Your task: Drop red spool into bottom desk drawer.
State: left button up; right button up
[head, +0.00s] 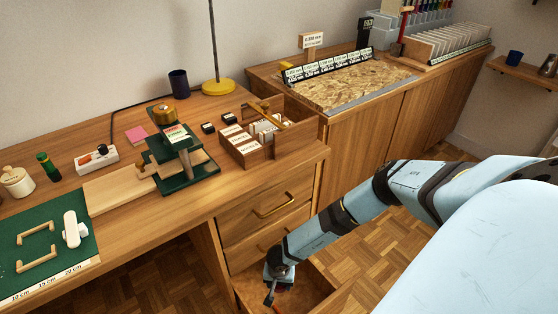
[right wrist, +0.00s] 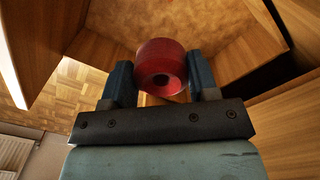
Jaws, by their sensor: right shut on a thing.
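The red spool (right wrist: 160,66) is held between the two fingers of my right gripper (right wrist: 161,80) in the right wrist view. The bottom desk drawer (head: 314,284) is pulled open at the lower middle of the head view. My right gripper (head: 279,279) reaches down over the drawer's opening, and the spool is mostly hidden there by the gripper. In the right wrist view the drawer's wooden floor (right wrist: 210,22) and side walls lie beyond the spool. The spool looks clear of the drawer floor. My left gripper is not in view.
Closed drawers with brass handles (head: 273,205) sit above the open one. The desktop (head: 222,190) holds a wooden card box (head: 244,151), a green stand (head: 184,170) and a green cutting mat (head: 85,236). Parquet floor (head: 384,246) is clear right of the desk.

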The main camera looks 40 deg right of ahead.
jog(key=b, duration=0.4)
send_over(282, 312)
notch_tip(282, 312, down, 9)
notch_tip(282, 312, down, 10)
jog(key=b, duration=0.5)
jog(key=shift+f, duration=0.1)
notch_tip(282, 312, down, 4)
jog(key=b, duration=0.3)
jog(key=shift+d, duration=0.1)
jog(key=shift+f+b, duration=0.25)
jog(key=shift+b, duration=0.05)
jog(key=o, duration=0.9)
jog(key=shift+r, duration=0.1)
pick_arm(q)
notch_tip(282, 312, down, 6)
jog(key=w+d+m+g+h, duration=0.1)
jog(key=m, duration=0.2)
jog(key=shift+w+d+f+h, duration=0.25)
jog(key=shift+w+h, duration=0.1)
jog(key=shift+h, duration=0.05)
